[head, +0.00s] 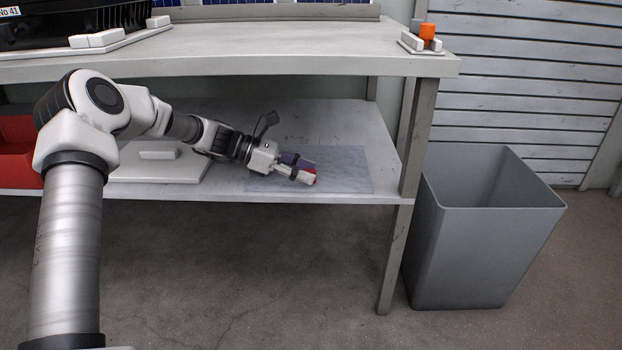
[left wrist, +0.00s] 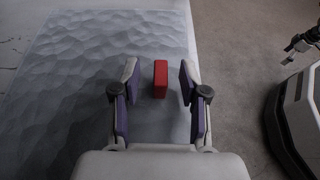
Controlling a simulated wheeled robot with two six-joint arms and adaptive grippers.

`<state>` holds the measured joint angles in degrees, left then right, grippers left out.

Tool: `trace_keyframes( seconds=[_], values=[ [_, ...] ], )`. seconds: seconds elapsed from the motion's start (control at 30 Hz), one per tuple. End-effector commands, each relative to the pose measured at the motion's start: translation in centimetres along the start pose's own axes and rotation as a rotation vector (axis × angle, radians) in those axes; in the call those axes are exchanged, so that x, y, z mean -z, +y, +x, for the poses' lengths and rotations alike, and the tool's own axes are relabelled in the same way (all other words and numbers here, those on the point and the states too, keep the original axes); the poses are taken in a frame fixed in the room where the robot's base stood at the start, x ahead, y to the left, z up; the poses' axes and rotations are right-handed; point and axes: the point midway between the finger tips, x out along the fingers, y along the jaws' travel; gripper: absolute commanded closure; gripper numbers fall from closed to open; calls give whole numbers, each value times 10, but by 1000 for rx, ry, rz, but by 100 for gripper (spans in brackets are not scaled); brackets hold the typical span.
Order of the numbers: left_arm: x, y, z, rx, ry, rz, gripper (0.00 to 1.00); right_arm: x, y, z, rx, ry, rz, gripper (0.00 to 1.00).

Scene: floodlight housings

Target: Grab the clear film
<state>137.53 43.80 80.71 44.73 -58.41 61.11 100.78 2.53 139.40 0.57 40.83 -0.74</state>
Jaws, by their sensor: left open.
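The clear film (head: 345,170) is a thin, bluish, see-through sheet lying flat on the lower shelf of the bench. In the left wrist view the film (left wrist: 95,75) looks rippled and fills the left and middle. A small red block (left wrist: 160,79) shows on the film between the fingers of my left gripper (left wrist: 157,80). In the head view my left gripper (head: 303,172) is over the film and partly hides it and the red block (head: 312,180). The gripper is open, with a gap on both sides of the block. My right gripper does not show.
The lower shelf (head: 340,120) is bare behind the film. The worktop (head: 300,50) hangs over it, and a bench leg (head: 412,150) stands to the right. A white board (head: 150,170) and a red bin (head: 18,160) are at left. A grey waste bin (head: 480,240) stands on the floor.

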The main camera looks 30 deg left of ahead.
Motion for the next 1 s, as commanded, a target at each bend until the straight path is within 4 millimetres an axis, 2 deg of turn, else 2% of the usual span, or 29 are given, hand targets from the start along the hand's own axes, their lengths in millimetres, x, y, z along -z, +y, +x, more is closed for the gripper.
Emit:
trace_keyframes(
  seconds=[0.03,0.3,0.37,0.4,0.43,0.83,1.0],
  values=[
    [6,0,10,2,3,2,56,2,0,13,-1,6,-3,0],
    [-1,0,13,1,0,0,56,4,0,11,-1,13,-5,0],
    [-1,0,13,1,0,0,78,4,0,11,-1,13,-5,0],
    [-1,0,13,1,1,0,91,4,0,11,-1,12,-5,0],
    [-1,0,13,1,1,0,100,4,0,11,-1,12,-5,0],
    [-2,0,12,1,1,0,100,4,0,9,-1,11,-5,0],
    [-12,0,8,1,1,0,100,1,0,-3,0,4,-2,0]
  ],
)
